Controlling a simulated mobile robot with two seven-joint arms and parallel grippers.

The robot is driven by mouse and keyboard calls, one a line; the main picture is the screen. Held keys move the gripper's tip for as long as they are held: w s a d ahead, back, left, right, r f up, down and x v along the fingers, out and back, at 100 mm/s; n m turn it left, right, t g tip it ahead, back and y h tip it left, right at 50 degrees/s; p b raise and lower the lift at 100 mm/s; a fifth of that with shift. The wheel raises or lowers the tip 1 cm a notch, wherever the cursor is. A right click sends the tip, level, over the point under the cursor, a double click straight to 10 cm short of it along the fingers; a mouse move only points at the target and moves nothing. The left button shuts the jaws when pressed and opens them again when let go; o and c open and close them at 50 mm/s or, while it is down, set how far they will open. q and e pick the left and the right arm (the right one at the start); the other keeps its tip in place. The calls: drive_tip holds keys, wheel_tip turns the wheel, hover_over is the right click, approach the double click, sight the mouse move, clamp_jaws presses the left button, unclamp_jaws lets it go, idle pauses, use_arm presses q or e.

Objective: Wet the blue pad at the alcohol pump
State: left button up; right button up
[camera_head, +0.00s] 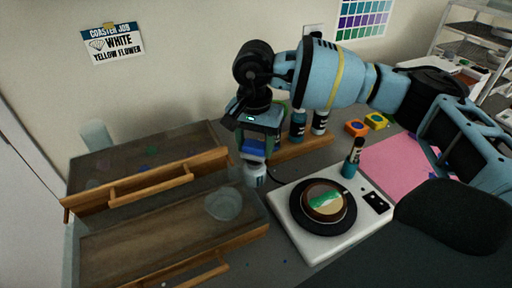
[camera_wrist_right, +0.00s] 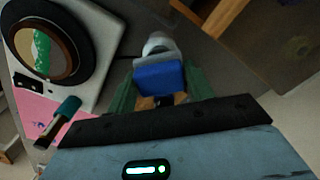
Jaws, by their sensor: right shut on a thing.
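My right gripper (camera_head: 254,150) reaches down from the right arm, between the drawers and the turntable. It is shut on the blue pad (camera_wrist_right: 160,78), which shows between the green fingers in the right wrist view. The white alcohol pump (camera_head: 255,175) stands directly below the gripper. In the right wrist view the pump (camera_wrist_right: 157,46) shows just beyond the pad. The pad overlaps the pump's top in the picture; I cannot tell whether they touch. My left gripper is out of view.
A white turntable base (camera_head: 322,248) with a round coaster (camera_head: 328,200) stands right of the pump. Open wooden drawers (camera_head: 150,190), one with a clear cup (camera_head: 223,204), lie to the left. Bottles (camera_head: 298,123) stand in a rack behind. A pink mat (camera_head: 395,165) lies at right.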

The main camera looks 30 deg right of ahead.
sight(255, 144)
drive_tip(key=shift+r+p, duration=0.7)
drive_tip(key=shift+r, duration=1.65)
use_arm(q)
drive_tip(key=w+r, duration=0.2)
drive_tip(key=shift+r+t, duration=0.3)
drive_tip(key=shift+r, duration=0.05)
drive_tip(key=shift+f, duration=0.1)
